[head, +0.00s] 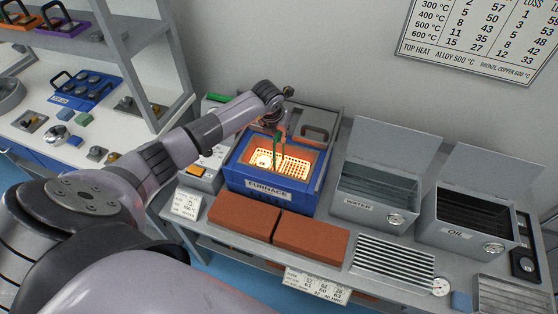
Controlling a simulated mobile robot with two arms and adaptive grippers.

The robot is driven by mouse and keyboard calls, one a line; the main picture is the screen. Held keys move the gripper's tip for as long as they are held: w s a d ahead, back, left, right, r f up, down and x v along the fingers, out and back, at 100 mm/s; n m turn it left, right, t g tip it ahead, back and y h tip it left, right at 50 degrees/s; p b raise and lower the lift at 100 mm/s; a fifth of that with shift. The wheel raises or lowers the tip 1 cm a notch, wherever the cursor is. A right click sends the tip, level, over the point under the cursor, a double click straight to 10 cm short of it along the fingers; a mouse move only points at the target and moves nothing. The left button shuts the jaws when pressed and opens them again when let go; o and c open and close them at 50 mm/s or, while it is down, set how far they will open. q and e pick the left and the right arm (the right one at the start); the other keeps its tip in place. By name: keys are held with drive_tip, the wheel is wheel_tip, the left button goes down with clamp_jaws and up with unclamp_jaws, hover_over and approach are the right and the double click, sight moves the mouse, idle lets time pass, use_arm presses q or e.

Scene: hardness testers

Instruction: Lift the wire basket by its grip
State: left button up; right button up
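The wire basket (293,167) sits inside the open blue furnace (262,186) and glows yellow-orange, with bright contents at its left. My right gripper is not in view.
Two red-brown bricks (311,244) lie in front of the furnace. To its right stand the open water tank (376,207) and oil tank (462,232), lids raised. A metal rack (393,262) lies in front of the water tank. A grey shelf post (177,110) stands left of my arm.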

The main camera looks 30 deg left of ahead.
use_arm(q)
clamp_jaws()
drive_tip(key=shift+w+r, duration=0.1)
drive_tip(key=shift+r, duration=0.05)
idle(0.6)
